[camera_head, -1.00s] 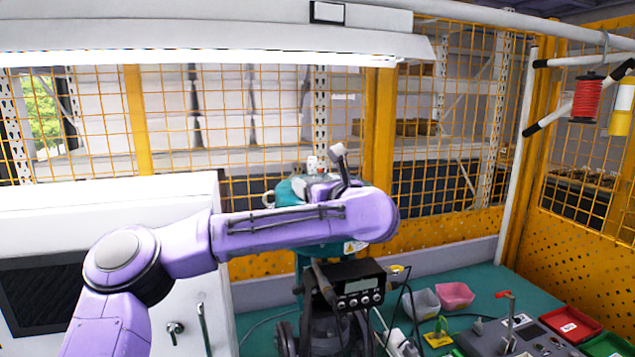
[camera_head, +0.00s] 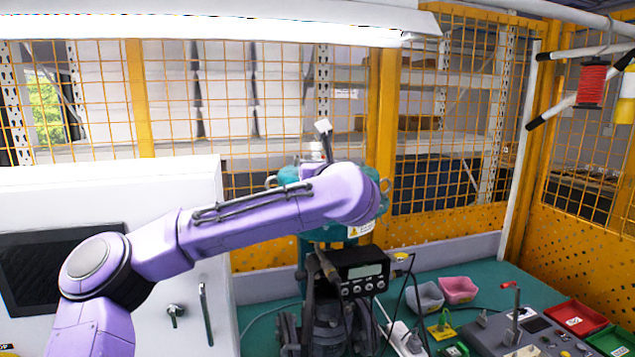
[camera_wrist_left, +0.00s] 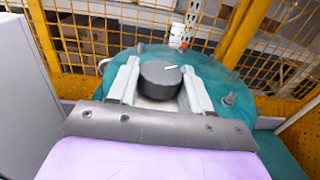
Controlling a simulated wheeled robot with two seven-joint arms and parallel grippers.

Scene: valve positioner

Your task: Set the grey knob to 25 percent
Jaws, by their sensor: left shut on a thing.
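The grey knob (camera_wrist_left: 158,83) is a dark round dial on top of the teal valve positioner housing, seen in the left wrist view. In the head view the teal housing (camera_head: 325,235) stands behind my purple left arm, which hides the knob and most of the gripper. No percent scale is readable. My right gripper is not in view.
A box with a small display (camera_head: 362,272) and cables is at the front of the housing. A white cabinet (camera_head: 190,200) stands at left. Pink (camera_head: 458,290) and grey bins, a red tray (camera_head: 573,319) and a grey panel fill the right bench. Yellow mesh fencing is behind.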

